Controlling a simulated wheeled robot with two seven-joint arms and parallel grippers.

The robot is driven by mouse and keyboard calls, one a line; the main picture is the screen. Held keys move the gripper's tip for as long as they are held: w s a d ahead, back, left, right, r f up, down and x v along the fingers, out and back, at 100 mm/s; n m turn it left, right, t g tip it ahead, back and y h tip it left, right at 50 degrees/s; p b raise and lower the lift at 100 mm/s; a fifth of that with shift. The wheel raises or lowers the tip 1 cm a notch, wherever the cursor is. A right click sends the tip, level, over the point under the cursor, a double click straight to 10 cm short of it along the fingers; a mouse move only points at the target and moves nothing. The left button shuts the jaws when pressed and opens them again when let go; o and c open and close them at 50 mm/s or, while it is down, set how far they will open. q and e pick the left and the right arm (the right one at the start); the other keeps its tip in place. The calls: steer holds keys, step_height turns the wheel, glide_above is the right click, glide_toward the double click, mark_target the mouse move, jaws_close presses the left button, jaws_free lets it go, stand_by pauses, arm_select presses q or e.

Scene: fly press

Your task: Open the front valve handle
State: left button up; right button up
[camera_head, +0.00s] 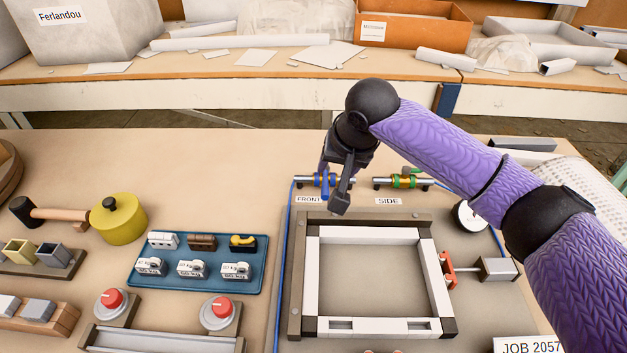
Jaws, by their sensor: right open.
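The front valve (313,181) is a metal pipe piece with a blue handle (325,184), just above the FRONT label (308,199) at the board's back edge. My right gripper (338,190) is over it, reaching down from above with its fingers apart. The dark fingers hide part of the blue handle and the valve's right end. I cannot tell whether they touch the handle. The side valve (404,182), with green and yellow parts, lies to the right above the SIDE label (388,201). My left gripper is not in view.
A square frame (311,270) sits on the board in front of the valves. A gauge (467,216) and a red clamp (448,270) are at its right. A blue tray (257,284), yellow pot (118,220) and red buttons (218,308) are at left. The table behind the valves is clear.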

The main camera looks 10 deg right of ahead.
mark_target(326, 188)
steer(key=b+x, duration=0.5)
steer(key=x, duration=0.4)
steer(key=shift+d+f, duration=0.1)
steer(key=shift+f, duration=0.2)
steer(key=shift+w+f+b, duration=0.1)
steer(key=shift+w+b, duration=0.05)
steer(key=shift+b, duration=0.15)
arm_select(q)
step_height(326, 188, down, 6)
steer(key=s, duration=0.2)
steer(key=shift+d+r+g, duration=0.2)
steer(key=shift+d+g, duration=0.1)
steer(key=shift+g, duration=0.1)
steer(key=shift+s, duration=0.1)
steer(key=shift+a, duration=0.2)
arm_select(e)
jaws_close()
